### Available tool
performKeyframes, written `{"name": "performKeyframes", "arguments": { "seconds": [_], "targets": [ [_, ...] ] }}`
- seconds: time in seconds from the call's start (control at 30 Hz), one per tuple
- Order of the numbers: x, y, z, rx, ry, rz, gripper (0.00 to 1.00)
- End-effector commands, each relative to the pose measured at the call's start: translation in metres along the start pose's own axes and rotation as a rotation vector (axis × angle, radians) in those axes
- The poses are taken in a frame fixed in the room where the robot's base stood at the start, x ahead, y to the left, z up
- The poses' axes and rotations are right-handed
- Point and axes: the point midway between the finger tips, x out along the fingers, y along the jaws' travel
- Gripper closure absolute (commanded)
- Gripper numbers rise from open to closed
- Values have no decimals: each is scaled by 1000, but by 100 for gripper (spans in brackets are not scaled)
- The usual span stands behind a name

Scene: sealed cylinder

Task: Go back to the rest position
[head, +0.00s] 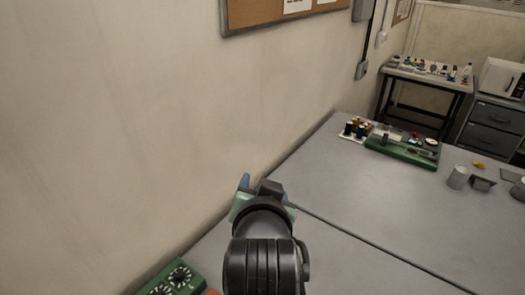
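My gripper (258,188) is at the lower middle of the head view, above the near part of the grey table (345,205) and close to the wall. My black arm end hides most of it. A pale green part and a blue tip show at its left side; I cannot tell whether they belong to the gripper or to something by it. Its finger gap is hidden, so I cannot see whether it is open or holds anything.
A green tray (375,148) and a white rack of small bottles (350,137) stand at the table's far end. Grey cups (458,177) are at the right. The wall (120,130) borders the left; the table's middle is clear.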

Motion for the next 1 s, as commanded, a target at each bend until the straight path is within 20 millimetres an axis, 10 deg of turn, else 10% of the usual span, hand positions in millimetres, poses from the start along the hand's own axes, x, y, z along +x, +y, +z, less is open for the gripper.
{"name": "performKeyframes", "arguments": {
  "seconds": [0.2, 0.4, 0.6, 1.0],
  "targets": [
    [-87, -44, -133, -152, 581, -147, 38],
    [-195, -67, -197, -252, 1015, -198, 38],
    [-253, -73, -214, -291, 1218, -205, 38],
    [-260, -74, -216, -296, 1242, -205, 38]
  ]
}}
